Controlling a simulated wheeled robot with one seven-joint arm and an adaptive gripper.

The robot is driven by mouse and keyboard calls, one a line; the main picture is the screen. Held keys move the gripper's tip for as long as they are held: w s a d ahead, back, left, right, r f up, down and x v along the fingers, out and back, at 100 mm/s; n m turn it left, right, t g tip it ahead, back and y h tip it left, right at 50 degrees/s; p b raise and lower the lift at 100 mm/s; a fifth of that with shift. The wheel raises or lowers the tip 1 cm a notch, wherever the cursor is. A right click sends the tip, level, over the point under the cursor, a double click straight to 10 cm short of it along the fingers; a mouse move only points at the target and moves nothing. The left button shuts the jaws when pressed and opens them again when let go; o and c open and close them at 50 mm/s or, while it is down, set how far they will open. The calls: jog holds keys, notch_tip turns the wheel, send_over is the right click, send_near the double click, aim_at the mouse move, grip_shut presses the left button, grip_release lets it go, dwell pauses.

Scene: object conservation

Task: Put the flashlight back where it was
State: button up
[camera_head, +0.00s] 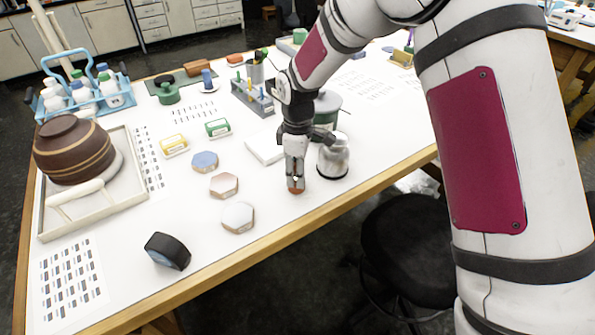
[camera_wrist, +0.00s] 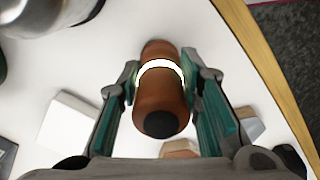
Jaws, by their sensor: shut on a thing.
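The flashlight, an orange-brown cylinder with a bright white ring and a dark round end (camera_wrist: 160,97), is between the two teal-padded fingers of my gripper (camera_wrist: 160,78) in the wrist view. My gripper is shut on its sides. In the head view my gripper (camera_head: 295,180) points down over the white table near its front edge, and only a small brown part of the flashlight (camera_head: 296,191) shows below the fingertips. I cannot tell whether the flashlight touches the table.
A silver domed object (camera_head: 333,160) stands just right of my gripper. A flat white box (camera_head: 265,147) lies behind left. Hexagonal blocks (camera_head: 222,185) and a black rounded object (camera_head: 167,251) are to the left. A tray (camera_head: 120,208) holds a brown bowl (camera_head: 72,150). The table's wooden edge (camera_head: 350,194) is close.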

jog(key=o, duration=1.2)
jog(key=shift+f, duration=0.15)
